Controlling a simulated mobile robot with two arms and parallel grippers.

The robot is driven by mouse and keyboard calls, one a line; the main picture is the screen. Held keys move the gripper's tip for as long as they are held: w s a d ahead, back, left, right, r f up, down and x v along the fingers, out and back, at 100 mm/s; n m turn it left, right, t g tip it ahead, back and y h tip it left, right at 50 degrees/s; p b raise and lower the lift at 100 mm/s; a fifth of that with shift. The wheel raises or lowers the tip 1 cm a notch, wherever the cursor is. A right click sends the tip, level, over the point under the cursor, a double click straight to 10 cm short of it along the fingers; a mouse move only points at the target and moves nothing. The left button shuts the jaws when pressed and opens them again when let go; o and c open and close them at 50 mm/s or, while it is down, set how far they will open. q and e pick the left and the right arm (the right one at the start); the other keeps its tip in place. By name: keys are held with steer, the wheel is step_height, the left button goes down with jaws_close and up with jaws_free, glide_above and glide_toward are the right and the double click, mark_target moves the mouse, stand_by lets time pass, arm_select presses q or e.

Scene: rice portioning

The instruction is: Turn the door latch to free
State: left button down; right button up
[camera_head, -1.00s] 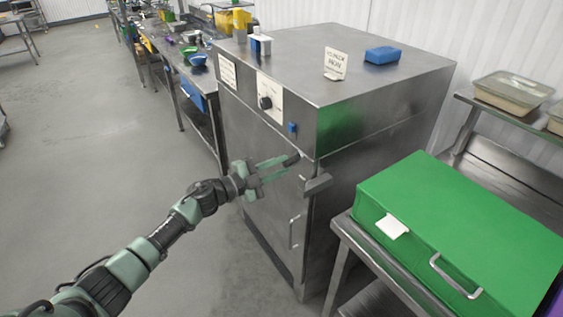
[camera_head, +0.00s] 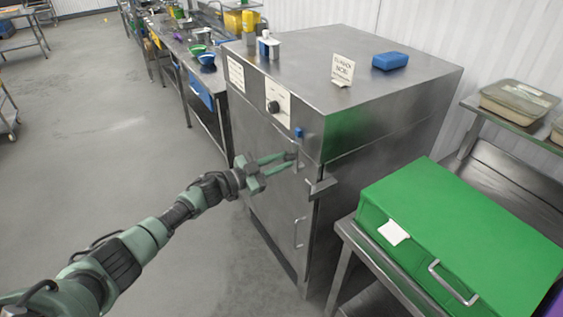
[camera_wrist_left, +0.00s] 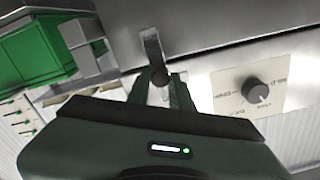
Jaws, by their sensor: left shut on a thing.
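The stainless steel cabinet (camera_head: 270,200) stands in the middle of the head view, its door facing left. The door latch (camera_head: 297,161) is a short grey bar with a dark knob near the top of the door. My left gripper (camera_head: 290,157) reaches in from the left, its green fingers shut on the latch at the knob. In the left wrist view the latch (camera_wrist_left: 152,48) extends away from the dark knob, which sits between the fingertips (camera_wrist_left: 158,80). The fingers hide part of the latch. My right gripper is not in view.
A grey bracket (camera_head: 322,186) juts from the cabinet edge just right of the latch. A dial (camera_head: 273,107) is above it. A green box (camera_head: 455,220) on a steel stand is close at the right. A workbench (camera_head: 207,110) runs behind.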

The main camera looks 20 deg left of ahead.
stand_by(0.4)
arm_select(q)
steer(key=c, duration=1.5)
jaws_free()
steer(key=shift+w+a, duration=0.1)
steer(key=b+v, duration=0.1)
steer(key=v, duration=0.6)
steer(key=shift+s+a+b, duration=0.25)
steer(key=shift+s+b, duration=0.1)
steer(key=shift+b, duration=0.05)
